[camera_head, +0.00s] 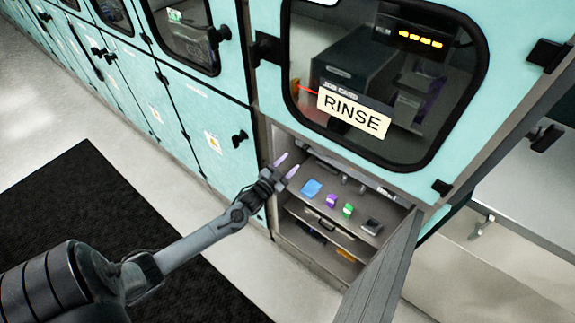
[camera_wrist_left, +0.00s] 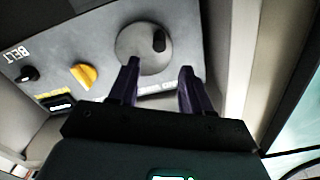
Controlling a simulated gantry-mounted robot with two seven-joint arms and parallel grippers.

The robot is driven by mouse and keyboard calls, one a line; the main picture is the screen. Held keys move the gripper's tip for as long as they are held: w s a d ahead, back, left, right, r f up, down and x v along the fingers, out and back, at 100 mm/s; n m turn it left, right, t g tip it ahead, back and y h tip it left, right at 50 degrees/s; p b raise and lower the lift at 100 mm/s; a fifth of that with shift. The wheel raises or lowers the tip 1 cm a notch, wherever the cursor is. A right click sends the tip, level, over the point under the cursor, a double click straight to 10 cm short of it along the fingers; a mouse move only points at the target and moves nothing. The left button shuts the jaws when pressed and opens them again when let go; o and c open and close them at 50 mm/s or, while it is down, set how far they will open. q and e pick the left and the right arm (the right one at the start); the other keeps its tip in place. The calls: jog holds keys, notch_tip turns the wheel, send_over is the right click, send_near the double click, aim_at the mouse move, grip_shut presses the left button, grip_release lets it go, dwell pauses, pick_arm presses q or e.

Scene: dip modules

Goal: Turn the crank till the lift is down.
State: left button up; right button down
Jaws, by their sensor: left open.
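In the left wrist view, a round grey disc (camera_wrist_left: 133,45) with a black handle (camera_wrist_left: 159,40) near its rim is set on a grey panel; it looks like the crank. My left gripper (camera_wrist_left: 160,68) is open, its two dark fingers pointing at the lower part of the disc. The handle lies beyond the fingertips, and I see nothing held. In the head view, the left gripper (camera_head: 287,166) reaches into the open cabinet under the window labelled RINSE (camera_head: 353,114). The panel is hidden there. I cannot make out the lift for certain. My right gripper is not in view.
The panel also has a yellow knob (camera_wrist_left: 84,75) and a black knob (camera_wrist_left: 27,74) near the word BELT. A shelf holds a blue piece (camera_head: 311,188), a purple block (camera_head: 331,201) and a green block (camera_head: 348,210). An open grey door (camera_head: 385,270) stands at the right.

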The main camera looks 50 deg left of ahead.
pick_arm(q)
jog(key=s+d+f+g, duration=0.1)
jog(key=s+d+f, duration=0.2)
jog(key=s+f, duration=0.15)
jog(key=s+d+n+g+h, duration=0.15)
jog(key=s+d, duration=0.25)
jog(key=d, duration=0.4)
jog(key=s+d+g+h, duration=0.15)
jog(key=s+d, duration=0.25)
jog(key=d, duration=0.4)
jog(key=s+d+r+g+h, duration=0.1)
jog(key=s+d+r+g, duration=0.35)
jog(key=s, duration=0.25)
jog(key=s+d+r+g, duration=0.3)
jog(key=s+g, duration=0.2)
jog(key=s, duration=0.2)
notch_tip(320, 180, up, 29)
jog(key=p, duration=2.9)
jog(key=shift+s+a+m+p, duration=0.25)
jog(key=shift+s+m+p, duration=0.1)
jog(key=shift+s+p, duration=0.05)
jog(key=shift+f+g, duration=0.1)
jog(key=shift+g, duration=0.15)
